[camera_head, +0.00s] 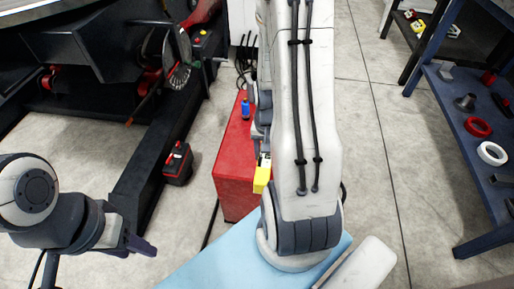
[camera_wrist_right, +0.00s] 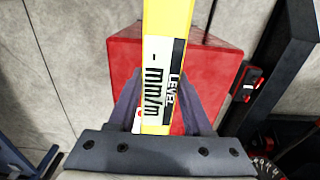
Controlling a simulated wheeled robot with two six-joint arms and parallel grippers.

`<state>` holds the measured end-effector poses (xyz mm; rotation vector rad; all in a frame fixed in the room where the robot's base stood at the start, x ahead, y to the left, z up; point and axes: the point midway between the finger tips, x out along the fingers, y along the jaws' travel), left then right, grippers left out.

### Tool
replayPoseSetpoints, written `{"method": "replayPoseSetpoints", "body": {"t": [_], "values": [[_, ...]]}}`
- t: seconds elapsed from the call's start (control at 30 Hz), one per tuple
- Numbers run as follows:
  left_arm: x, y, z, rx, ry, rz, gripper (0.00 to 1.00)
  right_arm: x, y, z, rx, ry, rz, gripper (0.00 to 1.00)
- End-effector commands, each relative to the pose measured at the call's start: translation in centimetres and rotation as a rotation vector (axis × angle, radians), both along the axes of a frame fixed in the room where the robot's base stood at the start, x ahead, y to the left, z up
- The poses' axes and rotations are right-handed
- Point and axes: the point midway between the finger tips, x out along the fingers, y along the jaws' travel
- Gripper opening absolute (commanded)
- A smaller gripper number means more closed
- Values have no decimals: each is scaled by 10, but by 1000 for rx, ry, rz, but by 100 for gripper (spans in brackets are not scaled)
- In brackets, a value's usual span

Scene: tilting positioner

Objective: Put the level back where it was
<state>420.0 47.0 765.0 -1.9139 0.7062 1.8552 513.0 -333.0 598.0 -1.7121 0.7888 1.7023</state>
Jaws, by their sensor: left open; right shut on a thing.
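The level (camera_head: 261,180) is a yellow bar; its end shows in the head view beside my right arm, in front of a red box. In the right wrist view the level (camera_wrist_right: 165,65) runs up between the fingers, with its "LEVEL" and "mm/m" label facing the camera. My right gripper (camera_wrist_right: 163,100) is shut on it; in the head view my arm mostly hides this gripper. The red box (camera_head: 232,165) stands behind the level, and it also fills the background of the right wrist view (camera_wrist_right: 215,70). My left gripper (camera_head: 143,245) is open and empty at lower left.
A blue bottle-like item (camera_head: 245,108) stands on the red box. A dark positioner frame (camera_head: 150,185) is at left, with a small black-and-red case (camera_head: 178,163) beside it. A blue workbench (camera_head: 470,165) at right holds a red ring (camera_head: 478,127) and a white ring (camera_head: 492,153).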

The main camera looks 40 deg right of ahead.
Motion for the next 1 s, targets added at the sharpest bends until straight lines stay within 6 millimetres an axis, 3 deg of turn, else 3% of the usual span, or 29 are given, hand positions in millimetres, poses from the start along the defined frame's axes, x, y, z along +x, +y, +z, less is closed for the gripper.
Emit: {"method": "replayPoseSetpoints", "body": {"t": [0.03, 0.2, 0.4, 0.57, 0.8, 1.0], "values": [[0, 0, -9, 1, 2, 0, 50, 10, -3, -12, 2, 3, 3, 0], [0, 0, -18, 1, 2, 0, 50, 41, -14, -32, 1, 2, 2, 0], [0, 0, -24, 1, 1, 0, 50, 66, -22, -45, 1, 2, 2, 0], [0, 0, -26, 1, 1, 0, 50, 69, -24, -52, 2, 3, 1, 0], [0, 0, -41, 1, 1, 0, 50, 69, -23, -85, 3, 5, 1, 0], [0, 0, -40, 1, 1, 0, 50, 69, -24, -86, 1, 2, 1, 0]]}}
